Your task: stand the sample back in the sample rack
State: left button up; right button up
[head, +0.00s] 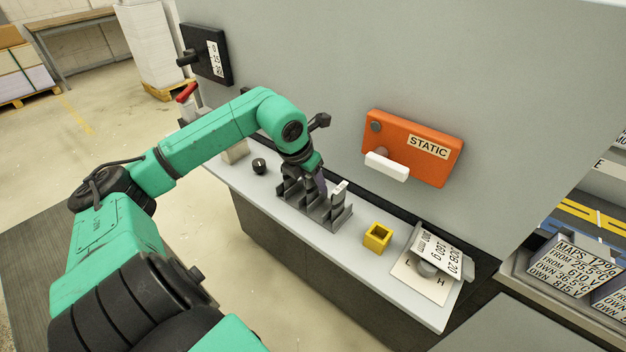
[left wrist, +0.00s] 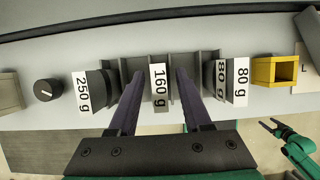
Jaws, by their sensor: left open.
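The grey sample rack (head: 318,212) stands on the light counter, and the left wrist view also shows it (left wrist: 205,62). Labels read 250 g (left wrist: 82,92) at its left, 160 g (left wrist: 159,88) in the middle and 80 g (left wrist: 241,83) at its right. My left gripper (left wrist: 160,74) is open over the rack, one finger on each side of the 160 g piece, with gaps showing. In the head view the left gripper (head: 318,183) hides part of the rack. My right gripper (left wrist: 272,125) shows small at the lower right of the left wrist view, its fingers apart.
A yellow open box (head: 378,237) stands right of the rack, with a scale-like plate (head: 422,280) beyond it. A black knob (head: 259,165) is to the left. An orange STATIC unit (head: 413,147) is on the grey wall behind. Some counter between rack and box is clear.

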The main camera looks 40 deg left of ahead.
pick_arm(q)
jog(key=b+v, duration=0.3)
jog(key=v, duration=0.1)
jog(key=shift+s+r, duration=0.1)
jog(key=shift+s, duration=0.05)
jog(key=b+v, duration=0.1)
jog(key=v, duration=0.7)
